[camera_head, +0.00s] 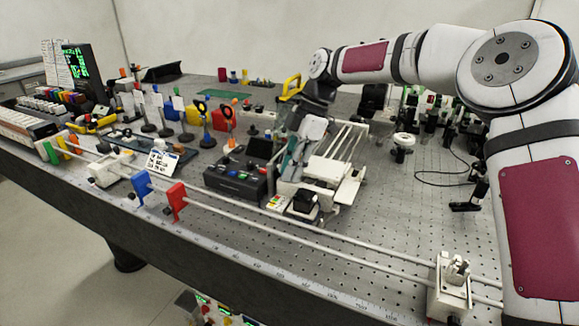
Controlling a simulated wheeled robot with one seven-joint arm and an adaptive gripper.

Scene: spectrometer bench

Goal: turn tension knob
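My arm reaches in from the right, and its wrist bends down over the middle of the bench. My gripper (304,117) is dark and points down at the back of a white apparatus (328,170) with parallel rods. Its fingertips blend into the dark and grey parts there, so I cannot tell whether they touch anything or are open or shut. A black block or knob (304,201) sits at the front of the apparatus. I cannot make out for certain which part is the tension knob.
A black control box (237,178) stands left of the apparatus. A long rail (320,247) with a blue plate (141,184), a red plate (176,201) and a white carriage (450,285) runs along the front edge. Optics mounts crowd the left and back.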

